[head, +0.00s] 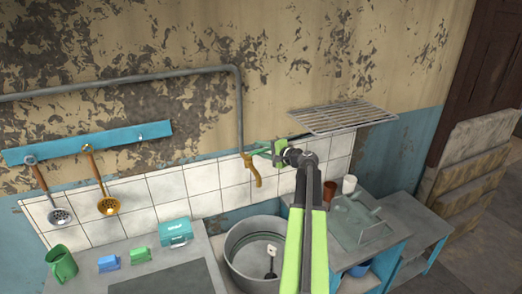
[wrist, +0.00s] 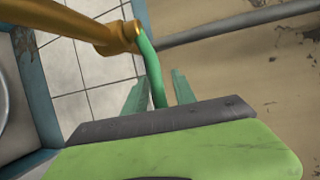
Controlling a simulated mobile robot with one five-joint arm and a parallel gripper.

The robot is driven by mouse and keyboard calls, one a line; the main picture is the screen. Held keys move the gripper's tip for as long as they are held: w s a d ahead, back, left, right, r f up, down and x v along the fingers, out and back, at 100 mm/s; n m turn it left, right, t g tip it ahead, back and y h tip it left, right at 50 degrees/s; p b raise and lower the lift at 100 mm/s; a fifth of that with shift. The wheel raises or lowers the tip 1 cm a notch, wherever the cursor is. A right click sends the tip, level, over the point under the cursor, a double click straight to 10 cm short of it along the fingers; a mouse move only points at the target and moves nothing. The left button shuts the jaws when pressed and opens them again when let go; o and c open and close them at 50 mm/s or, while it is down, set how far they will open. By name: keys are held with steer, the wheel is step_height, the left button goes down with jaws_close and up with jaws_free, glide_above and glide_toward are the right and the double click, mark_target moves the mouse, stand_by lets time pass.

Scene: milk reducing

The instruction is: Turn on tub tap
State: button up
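The brass tap (head: 256,180) hangs from the end of the grey wall pipe, over the round grey tub (head: 232,258). In the wrist view the brass tap (wrist: 85,22) crosses the upper left. Its green handle (wrist: 150,55) runs down from the brass joint and passes between my fingers. My gripper (wrist: 160,76) is open around the handle, with a gap on the right; the handle looks close to the left finger. In the head view my gripper (head: 264,149) is beside the tap, and the handle is hard to tell from my green fingers.
A wire rack (head: 338,117) juts from the wall just right of and above my gripper. The wall pipe (head: 130,82) runs left. A teal box (head: 175,232) and green mug (head: 61,262) stand on the left counter.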

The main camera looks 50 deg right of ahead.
jaws_close()
stand_by(1.2)
